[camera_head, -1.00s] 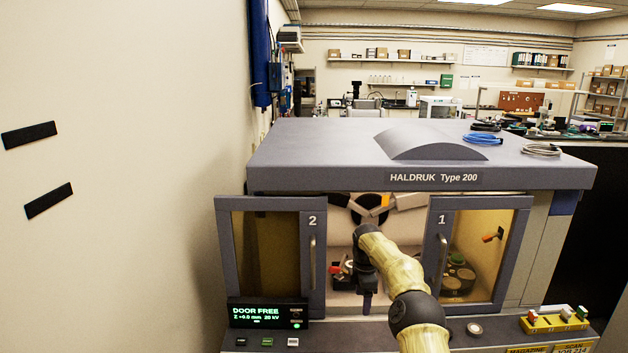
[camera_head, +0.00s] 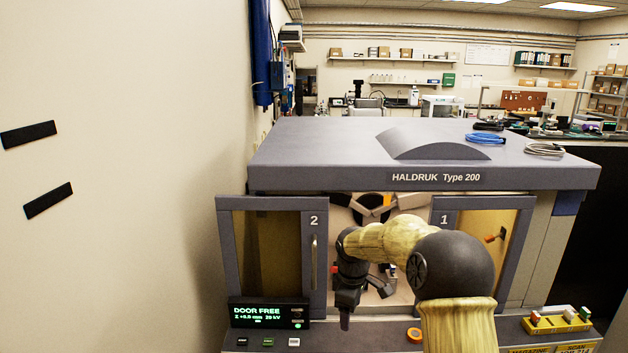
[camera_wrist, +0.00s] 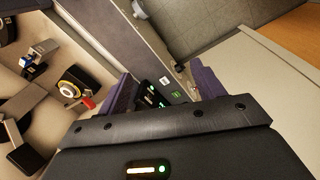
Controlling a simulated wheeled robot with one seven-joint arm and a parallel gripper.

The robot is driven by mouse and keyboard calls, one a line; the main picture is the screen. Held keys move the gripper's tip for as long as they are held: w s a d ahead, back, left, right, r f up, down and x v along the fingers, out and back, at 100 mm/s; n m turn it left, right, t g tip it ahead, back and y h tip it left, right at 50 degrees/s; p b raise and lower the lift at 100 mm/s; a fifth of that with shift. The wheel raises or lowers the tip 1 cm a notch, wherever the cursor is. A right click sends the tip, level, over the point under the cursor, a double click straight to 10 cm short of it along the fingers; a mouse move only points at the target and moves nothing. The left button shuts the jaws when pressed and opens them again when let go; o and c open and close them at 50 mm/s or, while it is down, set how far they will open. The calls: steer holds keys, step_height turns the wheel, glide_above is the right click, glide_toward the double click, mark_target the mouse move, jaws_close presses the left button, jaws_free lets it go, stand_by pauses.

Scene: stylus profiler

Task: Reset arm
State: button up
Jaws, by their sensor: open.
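My gripper (camera_head: 345,312) hangs at the front of the machine's opening, by the right edge of door 2 (camera_head: 313,270). In the wrist view its two purple fingers stand apart with nothing between them (camera_wrist: 163,90). My arm bends over the front of the opening and hides part of door 1 (camera_head: 444,218). The HALDRUK Type 200 machine (camera_head: 300,160) stands with the doors apart and the middle open. Its inside parts are partly hidden behind my arm.
A display (camera_head: 268,312) reading DOOR FREE sits below door 2. An orange-rimmed round piece (camera_head: 415,335) lies on the front ledge near my arm. A yellow magazine block (camera_head: 556,321) stands at the right. A plain wall (camera_head: 120,120) is close on the left.

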steer(key=s+d+m, duration=0.3)
steer(key=s+m, duration=0.3)
steer(key=s, duration=0.8)
steer(key=s+d+m+t, duration=0.1)
steer(key=s+d+m, duration=0.2)
steer(key=s+m, duration=0.4)
steer(key=s, duration=0.7)
steer(key=shift+d, duration=0.15)
